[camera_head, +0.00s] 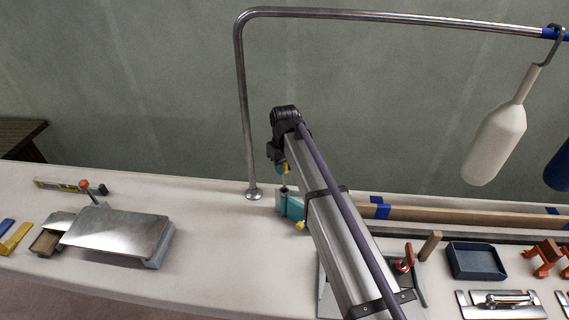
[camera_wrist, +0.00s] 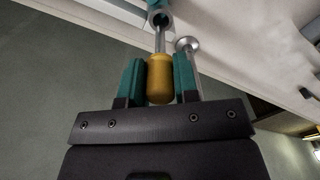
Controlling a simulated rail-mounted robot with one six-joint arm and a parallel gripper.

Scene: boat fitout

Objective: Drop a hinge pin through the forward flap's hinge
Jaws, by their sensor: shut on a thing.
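My gripper (camera_wrist: 159,76) is shut on the yellow handle of a hinge pin (camera_wrist: 159,88), between its teal finger pads. The pin's thin metal shaft points at a teal hinge knuckle (camera_wrist: 153,4) with a round metal-lined hole. The tip meets the hole in the wrist view; I cannot tell how deep it is. In the head view the yellow pin (camera_head: 283,169) shows under my gripper, above the teal hinge (camera_head: 291,208) on the bench. My arm hides much of the flap and what lies behind it.
A steel rail post with a round foot (camera_head: 253,194) stands just left of the hinge. A pale bottle-shaped fender (camera_head: 496,140) hangs at right. A steel-topped box (camera_head: 117,230) is at left; a dark tray (camera_head: 475,261) and red clamps (camera_head: 546,257) are at right.

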